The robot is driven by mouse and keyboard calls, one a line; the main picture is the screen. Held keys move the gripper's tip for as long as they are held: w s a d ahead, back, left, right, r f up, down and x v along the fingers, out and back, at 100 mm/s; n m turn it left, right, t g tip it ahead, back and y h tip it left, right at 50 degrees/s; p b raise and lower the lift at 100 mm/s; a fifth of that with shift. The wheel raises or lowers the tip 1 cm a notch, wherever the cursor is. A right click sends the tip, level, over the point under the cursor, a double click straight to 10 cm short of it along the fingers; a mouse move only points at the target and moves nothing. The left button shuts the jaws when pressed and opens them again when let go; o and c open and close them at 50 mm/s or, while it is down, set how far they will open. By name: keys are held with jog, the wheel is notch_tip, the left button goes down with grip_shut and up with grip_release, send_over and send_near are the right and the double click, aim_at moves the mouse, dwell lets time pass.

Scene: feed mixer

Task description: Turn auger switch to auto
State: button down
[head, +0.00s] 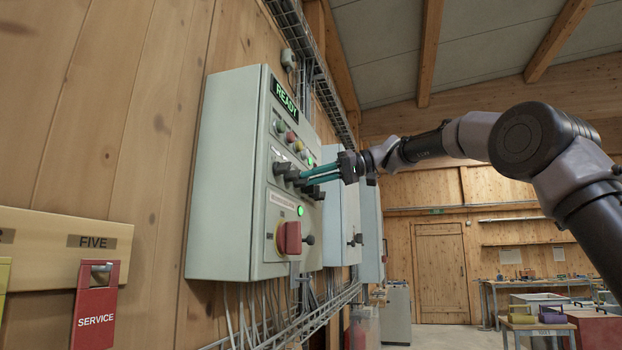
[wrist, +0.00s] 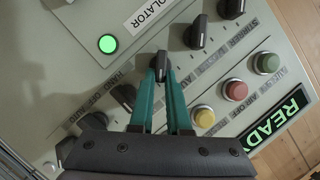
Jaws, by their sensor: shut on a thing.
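The grey control panel (head: 228,180) on the wooden wall carries a row of dark rotary switches. My gripper (head: 304,178) reaches to this row from the right, with teal fingers. In the wrist view my gripper (wrist: 160,76) is shut on one dark switch knob (wrist: 157,60), which shows between the fingertips. The labels near it are small and tilted, so I cannot read the knob's name or exact setting. Lettering like HAND, OFF, AUTO shows beside the neighbouring dark knob (wrist: 122,97).
More dark knobs (wrist: 196,32) sit close beside the held one. Red and yellow buttons (wrist: 236,90) and a lit READY sign (head: 285,98) are above the row. A red isolator handle (head: 290,238) and green lamp (head: 300,211) are below. Open floor lies right.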

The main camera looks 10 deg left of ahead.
jog(key=c, duration=0.9)
grip_release()
jog(key=v, duration=1.1)
jog(key=s+d+f+m+t+h, duration=0.3)
jog(key=s+d+f, duration=0.4)
jog(key=d+f, duration=0.3)
jog(key=s+d+f+m+t+h, duration=0.4)
jog(key=s+d+f+m, duration=0.3)
jog(key=d+f, duration=0.3)
jog(key=s+d+f+m+t+h, duration=0.3)
jog(key=s+d+f+m+h, duration=0.2)
jog(key=s+d+f, duration=0.3)
jog(key=shift+d+f+h, duration=0.1)
jog(key=shift+d+f, duration=0.45)
jog(key=shift+f, duration=0.5)
jog(key=shift+d+f+h, duration=0.1)
jog(key=shift+d+f, duration=0.45)
jog(key=shift+f, duration=0.5)
jog(key=shift+d+f+h, duration=0.1)
jog(key=shift+d+f, duration=0.4)
jog(key=shift+f, duration=0.55)
